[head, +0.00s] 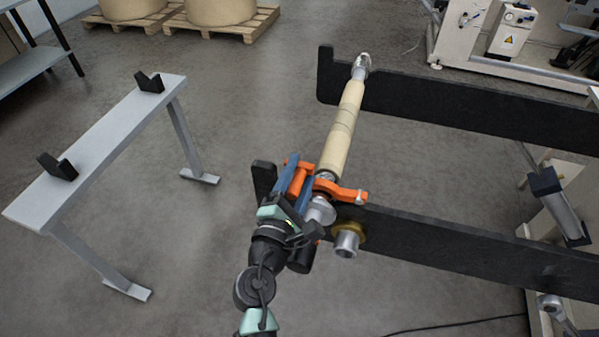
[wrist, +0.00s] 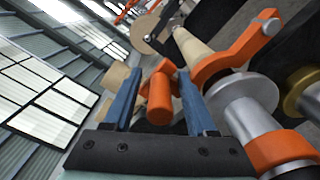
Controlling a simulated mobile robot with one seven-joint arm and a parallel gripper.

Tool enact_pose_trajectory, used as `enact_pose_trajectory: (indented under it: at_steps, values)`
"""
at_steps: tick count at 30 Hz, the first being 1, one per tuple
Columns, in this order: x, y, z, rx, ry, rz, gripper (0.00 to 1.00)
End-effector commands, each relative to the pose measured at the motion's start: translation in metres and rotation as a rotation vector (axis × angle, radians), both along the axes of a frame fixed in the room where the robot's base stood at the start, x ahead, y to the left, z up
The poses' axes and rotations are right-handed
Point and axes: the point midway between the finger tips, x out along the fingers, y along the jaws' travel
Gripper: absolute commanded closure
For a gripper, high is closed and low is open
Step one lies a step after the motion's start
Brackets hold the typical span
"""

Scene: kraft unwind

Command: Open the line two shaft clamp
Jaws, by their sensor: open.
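The orange shaft clamp (head: 341,191) sits at the near end of the shaft, on the near black side arm (head: 440,239). Its upper piece (wrist: 233,50) reaches over the shaft in the wrist view. An orange cylindrical handle (wrist: 160,97) shows between my blue fingers, and the same handle appears in the head view (head: 298,180). My gripper (head: 294,183) is open, with one finger on each side of the handle; contact cannot be told. The shaft (head: 343,130) carries a tan core and spans the two side arms. Part of the clamp is hidden behind my gripper.
The far side arm (head: 450,103) holds the shaft's other end. A grey stand (head: 110,125) with black V-blocks is at left. Open floor lies between stand and arms.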

Motion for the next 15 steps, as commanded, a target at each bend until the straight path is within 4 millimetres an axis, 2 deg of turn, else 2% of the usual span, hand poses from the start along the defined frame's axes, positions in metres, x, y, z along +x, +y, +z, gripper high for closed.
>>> enact_pose_trajectory:
  at_steps: [6, 8, 15]
  values:
    - [0.0003, -0.0002, -0.0002, 0.000, 0.000, 0.000, 0.43]
    - [0.0003, -0.0002, -0.0002, 0.000, 0.000, 0.000, 0.52]
    - [0.0001, -0.0001, -0.0002, 0.000, 0.000, 0.000, 0.95]
